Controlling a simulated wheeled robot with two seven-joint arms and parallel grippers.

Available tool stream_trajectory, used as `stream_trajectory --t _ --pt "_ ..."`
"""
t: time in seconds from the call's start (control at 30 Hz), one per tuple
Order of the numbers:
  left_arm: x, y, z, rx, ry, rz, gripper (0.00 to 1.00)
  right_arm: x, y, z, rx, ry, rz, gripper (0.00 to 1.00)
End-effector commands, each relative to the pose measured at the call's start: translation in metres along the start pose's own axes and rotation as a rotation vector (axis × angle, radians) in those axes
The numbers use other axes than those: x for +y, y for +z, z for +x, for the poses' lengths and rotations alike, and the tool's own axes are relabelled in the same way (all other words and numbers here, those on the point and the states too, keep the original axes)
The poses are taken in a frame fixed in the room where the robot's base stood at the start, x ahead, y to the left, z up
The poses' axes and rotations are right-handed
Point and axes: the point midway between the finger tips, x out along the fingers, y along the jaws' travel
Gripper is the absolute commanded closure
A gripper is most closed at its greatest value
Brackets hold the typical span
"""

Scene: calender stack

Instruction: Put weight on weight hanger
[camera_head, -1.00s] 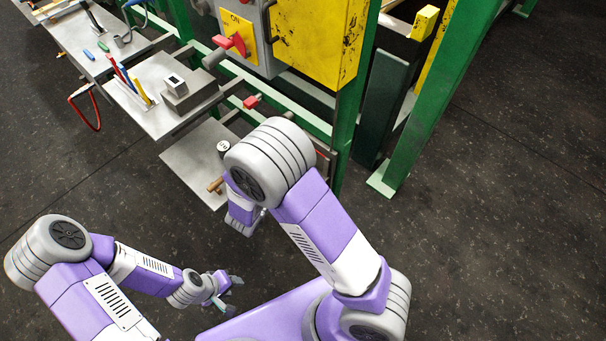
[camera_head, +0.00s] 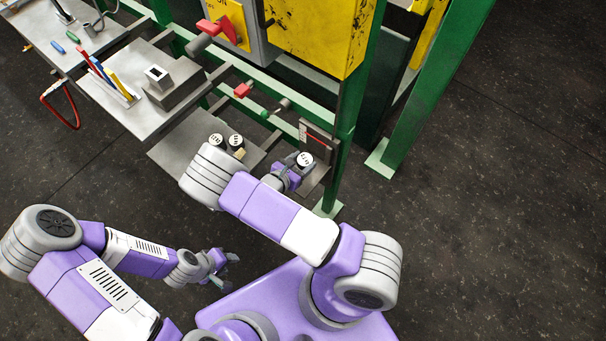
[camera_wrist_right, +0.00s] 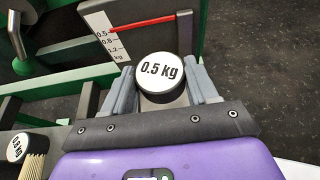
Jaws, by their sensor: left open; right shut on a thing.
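A white-topped 0.5 kg weight (camera_wrist_right: 161,72) sits between the fingers of my right gripper (camera_wrist_right: 164,92), which is shut on it. In the head view this weight (camera_head: 305,159) is at the right end of the lower shelf, beside the green post. Behind it stands a scale plate (camera_wrist_right: 100,35) marked in kg, with a red pointer (camera_wrist_right: 145,24) near the 0.5 mark; the plate also shows in the head view (camera_head: 317,142). I cannot make out the hanger's hook or rod clearly. My left gripper (camera_head: 222,270) is open and empty, low over the floor.
Two more weights stand on the lower shelf (camera_head: 180,150), at its right part (camera_head: 216,140) (camera_head: 235,141); one reads 0.8 kg in the wrist view (camera_wrist_right: 18,149). A green frame post (camera_head: 345,130) and yellow machine box (camera_head: 320,35) are close behind. The floor at right is clear.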

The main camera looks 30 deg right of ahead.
Motion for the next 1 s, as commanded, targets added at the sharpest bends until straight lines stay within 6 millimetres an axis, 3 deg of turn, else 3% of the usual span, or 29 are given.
stream_trajectory --t 0.1,0.37,0.6,1.0 --pt "-0.004 -0.001 0.011 0.0 0.0 0.0 0.57 0.0 -0.024 0.01 -0.002 0.0 -0.002 0.94" --pt "-0.007 -0.001 0.018 0.0 0.0 0.0 0.57 0.0 -0.042 0.018 -0.002 0.0 0.0 0.94" --pt "-0.011 -0.001 0.03 0.0 0.0 0.0 0.57 0.0 -0.071 0.029 -0.002 0.001 -0.001 0.95" --pt "-0.012 -0.002 0.032 0.0 0.0 0.0 0.57 0.001 -0.074 0.031 -0.002 0.001 0.0 0.95"
